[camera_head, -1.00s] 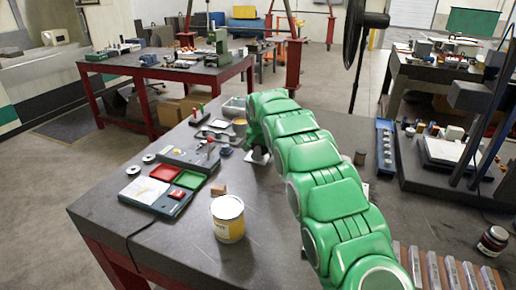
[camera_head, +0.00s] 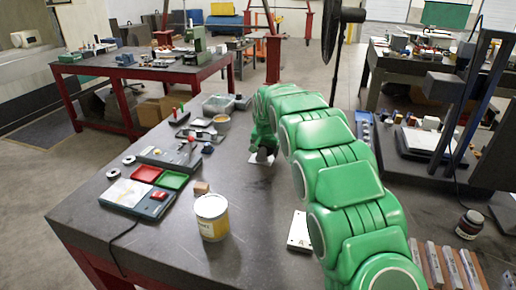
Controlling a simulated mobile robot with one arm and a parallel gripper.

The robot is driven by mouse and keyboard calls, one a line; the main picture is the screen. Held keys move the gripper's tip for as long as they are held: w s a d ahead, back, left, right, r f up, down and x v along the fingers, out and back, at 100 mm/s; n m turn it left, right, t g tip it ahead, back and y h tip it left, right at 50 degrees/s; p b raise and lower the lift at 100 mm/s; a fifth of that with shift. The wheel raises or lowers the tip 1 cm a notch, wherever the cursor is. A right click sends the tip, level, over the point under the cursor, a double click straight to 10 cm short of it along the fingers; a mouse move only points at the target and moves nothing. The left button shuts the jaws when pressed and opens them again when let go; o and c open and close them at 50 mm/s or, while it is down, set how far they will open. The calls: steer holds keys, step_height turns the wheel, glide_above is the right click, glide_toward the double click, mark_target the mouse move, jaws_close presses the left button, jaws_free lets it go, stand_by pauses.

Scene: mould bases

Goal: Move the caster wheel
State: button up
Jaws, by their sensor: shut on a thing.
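My green arm reaches from the lower right across the dark bench. My gripper (camera_head: 262,150) is at its far end, low over the bench and mostly hidden by my own arm. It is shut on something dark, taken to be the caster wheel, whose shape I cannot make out. A pale flat piece (camera_head: 262,158) shows right under my gripper; I cannot tell whether it lies on the bench or belongs to the held thing.
On the bench (camera_head: 130,226) stand a yellow-white can (camera_head: 211,217), a small brown block (camera_head: 202,188) and a device with red and green trays (camera_head: 146,174). A white plate (camera_head: 299,232) lies beside my arm.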

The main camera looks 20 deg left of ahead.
steer(key=shift+d, duration=4.9)
steer(key=o, duration=1.2)
steer(key=shift+r, duration=0.1)
steer(key=v, duration=0.7)
steer(key=shift+r, duration=0.25)
steer(key=shift+s+d, duration=0.1)
steer(key=shift+s, duration=0.1)
